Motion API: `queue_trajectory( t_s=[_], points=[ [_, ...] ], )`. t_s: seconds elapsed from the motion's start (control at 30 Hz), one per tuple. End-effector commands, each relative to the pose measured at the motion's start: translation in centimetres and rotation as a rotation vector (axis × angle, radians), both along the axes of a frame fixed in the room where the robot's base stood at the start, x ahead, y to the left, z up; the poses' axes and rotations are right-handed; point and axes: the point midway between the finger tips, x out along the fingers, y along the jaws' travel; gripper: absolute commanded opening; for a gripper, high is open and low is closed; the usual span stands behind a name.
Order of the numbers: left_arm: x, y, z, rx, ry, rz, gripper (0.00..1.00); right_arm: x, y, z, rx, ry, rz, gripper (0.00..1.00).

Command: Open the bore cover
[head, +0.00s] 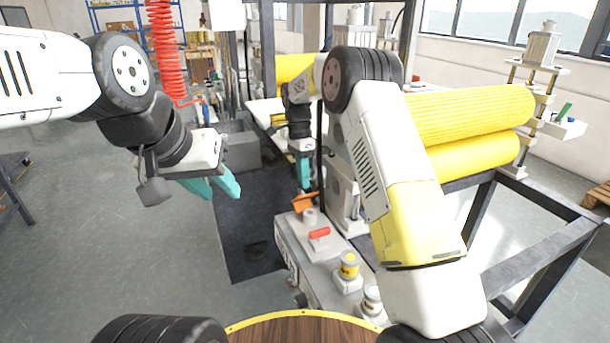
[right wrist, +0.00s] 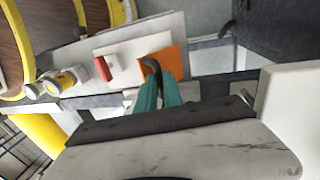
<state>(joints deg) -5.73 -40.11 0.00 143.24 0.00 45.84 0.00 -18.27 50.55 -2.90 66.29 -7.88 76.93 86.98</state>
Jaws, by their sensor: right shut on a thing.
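The orange plate (head: 304,202), which looks like the bore cover, is tilted above a short grey cylinder (head: 309,217) on the grey machine top. My right gripper (head: 305,185) reaches down to it with its teal fingers. In the right wrist view the orange plate (right wrist: 174,58) lies just beyond the fingertips (right wrist: 158,78). A dark curved handle (right wrist: 152,66) sits at the tips, and the right gripper is shut on it. The fingers partly hide the handle. My left gripper (head: 212,190) is empty in the air to the left, its teal fingers apart.
A red-handled block (head: 319,234) and yellow-capped cylinders (head: 349,265) stand on the machine top near the orange plate. Large yellow rolls (head: 470,115) lie on a dark frame at right. Open floor (head: 150,260) lies to the left.

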Motion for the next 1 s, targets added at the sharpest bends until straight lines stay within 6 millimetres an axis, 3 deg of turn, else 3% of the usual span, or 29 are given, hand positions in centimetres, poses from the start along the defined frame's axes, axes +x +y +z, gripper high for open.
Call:
queue_trajectory(
  t_s=[0.47,0.5,0.6,1.0],
  points=[
    [0.0,0.0,0.0,0.000,0.000,0.000,0.36,0.0,0.1,-0.6,-0.002,0.011,0.004,0.00],
    [0.0,0.0,0.0,0.000,0.000,0.000,0.36,0.0,0.1,-0.6,-0.002,0.011,0.004,0.13],
    [0.0,0.0,0.0,0.000,0.000,0.000,0.36,0.0,0.1,-0.5,-0.002,0.010,0.003,0.32],
    [0.0,0.0,0.0,0.000,0.000,0.000,0.36,0.3,0.2,0.5,0.000,0.004,0.002,0.33]
  ],
)
